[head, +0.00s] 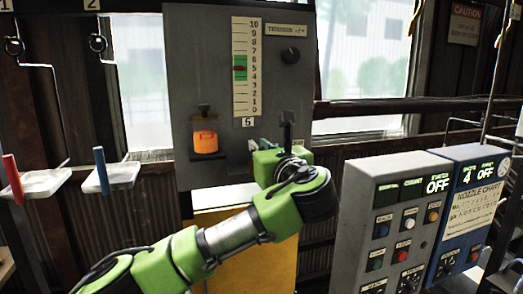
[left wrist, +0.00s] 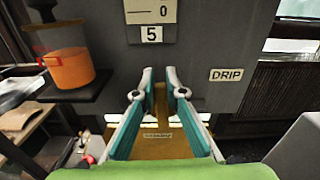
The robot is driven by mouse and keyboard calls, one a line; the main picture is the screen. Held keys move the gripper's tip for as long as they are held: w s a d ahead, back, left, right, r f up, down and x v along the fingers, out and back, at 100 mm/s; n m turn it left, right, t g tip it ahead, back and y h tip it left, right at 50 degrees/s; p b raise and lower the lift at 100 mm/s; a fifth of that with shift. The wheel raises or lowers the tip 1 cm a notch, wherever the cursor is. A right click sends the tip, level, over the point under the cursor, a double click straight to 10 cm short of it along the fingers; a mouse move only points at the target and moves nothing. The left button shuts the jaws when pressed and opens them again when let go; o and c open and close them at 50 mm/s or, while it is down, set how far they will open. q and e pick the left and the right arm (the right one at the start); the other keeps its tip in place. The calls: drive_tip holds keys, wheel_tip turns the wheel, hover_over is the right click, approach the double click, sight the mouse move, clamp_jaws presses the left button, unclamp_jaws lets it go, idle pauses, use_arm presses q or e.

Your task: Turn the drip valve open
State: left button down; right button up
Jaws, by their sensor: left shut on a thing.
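My left gripper (head: 264,147) is at the lower part of the grey panel (head: 218,75), right of the cup of orange liquid. In the left wrist view its two teal fingers (left wrist: 160,80) reach to the panel below a "5" label (left wrist: 151,34). They are shut on a small part there, which I take for the drip valve; it is mostly hidden between the fingertips, and its turn angle cannot be told. A "DRIP" label (left wrist: 226,75) is to the right of the fingers. My right gripper is not in view.
The orange cup (head: 205,139) is on the panel's left. A scale with a green band (head: 240,67) and a tension knob (head: 291,55) are above. Control boxes (head: 389,185) stand at right. Small trays (head: 111,178) are at left.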

use_arm(q)
drive_tip(key=shift+s+a+f+n+b, duration=0.2)
drive_tip(key=shift+a+n+b, duration=0.35)
drive_tip(key=shift+n+b, duration=0.55)
drive_tip(key=shift+s+a+f+n+b, duration=0.2)
drive_tip(key=shift+a+n+b, duration=0.35)
drive_tip(key=shift+n+b, duration=0.6)
drive_tip(key=shift+s+a+f+n+b, duration=0.2)
drive_tip(key=shift+a+n+b, duration=0.35)
drive_tip(key=shift+n+b, duration=0.55)
drive_tip(key=c, duration=2)
unclamp_jaws()
drive_tip(key=shift+c, duration=0.2)
drive_tip(key=v, duration=1.2)
